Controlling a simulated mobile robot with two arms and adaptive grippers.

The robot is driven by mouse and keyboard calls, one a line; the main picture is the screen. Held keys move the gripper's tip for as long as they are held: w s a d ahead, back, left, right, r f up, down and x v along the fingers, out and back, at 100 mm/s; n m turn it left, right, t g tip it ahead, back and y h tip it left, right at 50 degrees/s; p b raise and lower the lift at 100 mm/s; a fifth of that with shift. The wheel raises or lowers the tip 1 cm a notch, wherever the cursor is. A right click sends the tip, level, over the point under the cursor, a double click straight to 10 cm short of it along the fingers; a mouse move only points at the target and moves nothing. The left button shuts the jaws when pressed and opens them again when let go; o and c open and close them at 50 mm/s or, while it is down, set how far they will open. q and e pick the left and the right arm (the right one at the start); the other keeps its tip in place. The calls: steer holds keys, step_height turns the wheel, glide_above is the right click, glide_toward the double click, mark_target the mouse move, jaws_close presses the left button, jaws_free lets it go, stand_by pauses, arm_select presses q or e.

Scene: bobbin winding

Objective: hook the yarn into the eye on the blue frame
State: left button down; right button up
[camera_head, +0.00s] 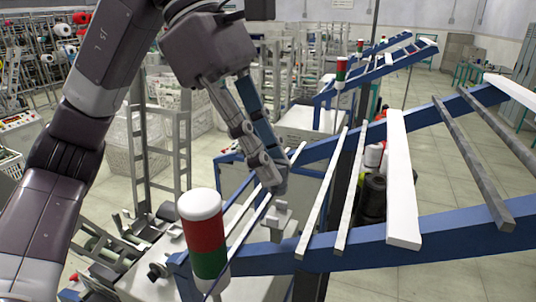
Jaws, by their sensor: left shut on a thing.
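My left gripper (275,182) reaches down from the top left, its fingers closed together at the tips. The yarn is too thin to make out at the fingertips. The blue frame (350,247) slopes up to the right, with its lower end at the front left. A small light grey bracket (277,216) is on the frame, just below the fingertips; I cannot tell whether they touch. The eye itself is too small to tell. My right gripper is out of view.
A white, red and green signal lamp (208,240) stands close at the front left. A wide white slat (402,180) and thinner bars cross the frame on the right. Wire baskets (140,135) and yarn racks stand behind on the left.

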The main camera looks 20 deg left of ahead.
arm_select(q)
steer(key=shift+f, duration=0.2)
steer(key=shift+f+b, duration=0.4)
steer(key=shift+b, duration=0.05)
steer(key=shift+f+b, duration=1.15)
steer(key=shift+f, duration=0.35)
steer(key=shift+r, duration=0.1)
steer(key=shift+a, duration=0.35)
steer(key=shift+a+r+p, duration=0.1)
steer(key=shift+a+p, duration=0.85)
steer(key=shift+a, duration=1.25)
steer(key=shift+a+r+p, duration=0.25)
steer(key=shift+r+p, duration=0.95)
steer(key=shift+p, duration=0.1)
steer(key=shift+a+r+p, duration=0.2)
steer(key=shift+r+p, duration=1)
steer(key=shift+p, duration=0.1)
